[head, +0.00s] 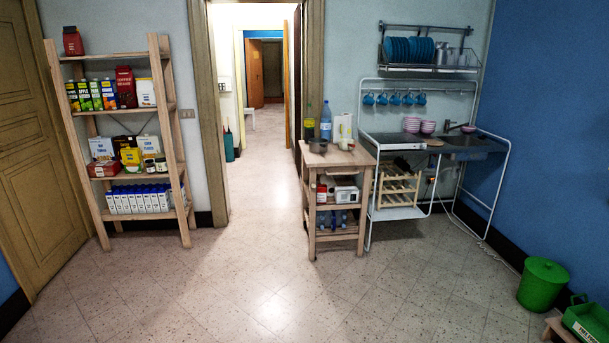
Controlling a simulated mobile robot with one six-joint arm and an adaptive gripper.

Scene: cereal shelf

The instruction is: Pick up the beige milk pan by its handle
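A small pan (318,147) stands on the top of the wooden kitchen cart (350,158), near its left end. It looks grey-brown with a dark inside, and it is the only pan I can make out. Its handle is too small to tell clearly from here. It stands in front of the bottles and apart from the white paper roll. My gripper is not in view.
A wooden shelf (165,107) with food packages stands at the left. A metal kitchen unit (462,152) with a sink, bowls and hanging blue cups stands right of the cart. A green bin (541,286) is at the lower right. The tiled floor (270,280) in front is clear.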

